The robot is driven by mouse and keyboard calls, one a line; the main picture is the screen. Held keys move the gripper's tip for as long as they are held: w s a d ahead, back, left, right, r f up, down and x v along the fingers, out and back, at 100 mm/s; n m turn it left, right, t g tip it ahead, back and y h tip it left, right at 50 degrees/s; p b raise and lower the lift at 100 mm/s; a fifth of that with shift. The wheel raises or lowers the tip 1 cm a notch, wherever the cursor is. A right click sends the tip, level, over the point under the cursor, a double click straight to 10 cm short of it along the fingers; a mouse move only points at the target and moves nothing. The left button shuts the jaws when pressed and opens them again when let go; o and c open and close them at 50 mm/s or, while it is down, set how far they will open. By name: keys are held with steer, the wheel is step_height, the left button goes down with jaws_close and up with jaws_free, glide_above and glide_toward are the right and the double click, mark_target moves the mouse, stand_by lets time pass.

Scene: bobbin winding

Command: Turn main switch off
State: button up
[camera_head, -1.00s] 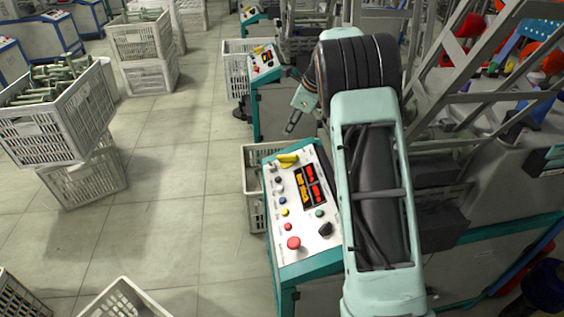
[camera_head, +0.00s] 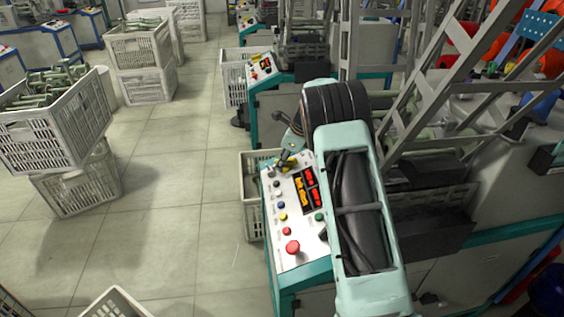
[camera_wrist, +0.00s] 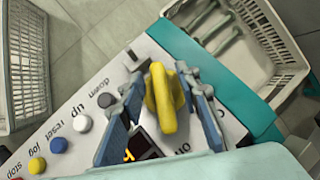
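The main switch is a yellow knob at the far end of a white control panel (camera_head: 287,245). In the wrist view the yellow switch (camera_wrist: 164,100) lies in the middle, its handle running roughly up and down the picture. My gripper (camera_wrist: 165,115) is open, with one blue finger on each side of the switch. Narrow gaps seem to show between fingers and knob; whether either finger touches is unclear. In the head view my gripper (camera_head: 286,158) is at the switch and partly covers it. The panel displays (camera_head: 305,187) are lit red and orange.
Panel buttons sit close by, including a red mushroom button (camera_head: 292,247). A white crate (camera_head: 252,200) stands beside the machine. Metal frame bars (camera_head: 430,90) rise to the right of my arm. Stacked crates (camera_head: 55,125) are at left; the floor aisle between is clear.

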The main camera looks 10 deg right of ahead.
steer(key=shift+c, duration=0.2)
jaws_close()
